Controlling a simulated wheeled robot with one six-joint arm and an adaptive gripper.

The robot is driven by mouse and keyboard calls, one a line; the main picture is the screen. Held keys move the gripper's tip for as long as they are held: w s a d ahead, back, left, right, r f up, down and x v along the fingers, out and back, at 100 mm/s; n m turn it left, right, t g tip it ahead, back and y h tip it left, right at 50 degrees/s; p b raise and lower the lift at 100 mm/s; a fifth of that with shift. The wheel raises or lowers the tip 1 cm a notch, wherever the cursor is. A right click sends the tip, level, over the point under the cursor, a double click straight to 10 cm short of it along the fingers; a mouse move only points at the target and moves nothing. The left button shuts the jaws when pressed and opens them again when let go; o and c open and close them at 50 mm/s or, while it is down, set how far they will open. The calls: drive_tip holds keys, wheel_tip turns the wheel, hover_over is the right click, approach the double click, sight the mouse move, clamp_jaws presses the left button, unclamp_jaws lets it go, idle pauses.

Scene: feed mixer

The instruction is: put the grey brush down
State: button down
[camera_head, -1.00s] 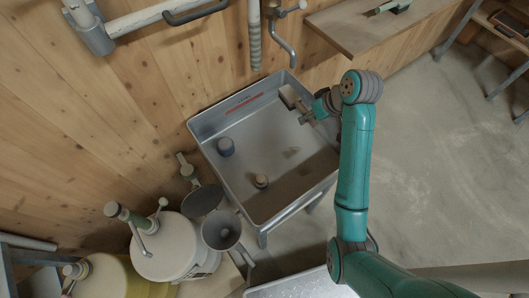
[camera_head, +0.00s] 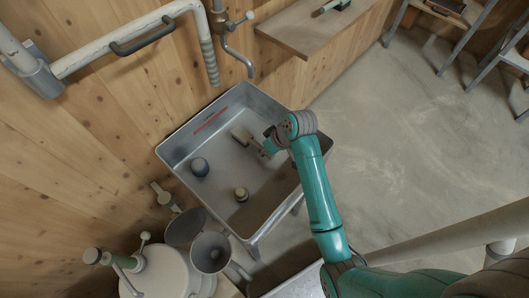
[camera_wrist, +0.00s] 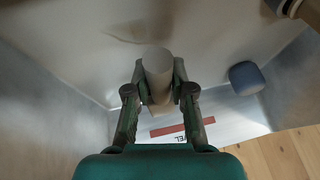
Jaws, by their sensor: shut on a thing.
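My gripper (camera_head: 262,148) is inside the metal sink (camera_head: 166,150), near its far right side. It is shut on the grey brush (camera_head: 241,135). In the wrist view the brush (camera_wrist: 158,68) stands out as a pale grey rounded piece between the two fingers of my gripper (camera_wrist: 160,92). The sink's pale inner wall and floor lie around it. I cannot tell whether the brush touches the sink floor.
A blue round object (camera_head: 199,166) and a small pale-topped object (camera_head: 241,194) stand in the sink. A wooden shelf (camera_head: 310,30) is behind. The sink floor between the objects is clear.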

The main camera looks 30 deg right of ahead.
drive_tip(key=shift+f, duration=0.9)
drive_tip(key=shift+f, duration=0.15)
drive_tip(key=c, duration=1)
unclamp_jaws()
drive_tip(key=shift+r, duration=0.35)
drive_tip(key=v, duration=1.1)
drive_tip(key=shift+d+r, duration=0.15)
drive_tip(key=shift+r, duration=0.1)
drive_tip(key=shift+s, duration=0.1)
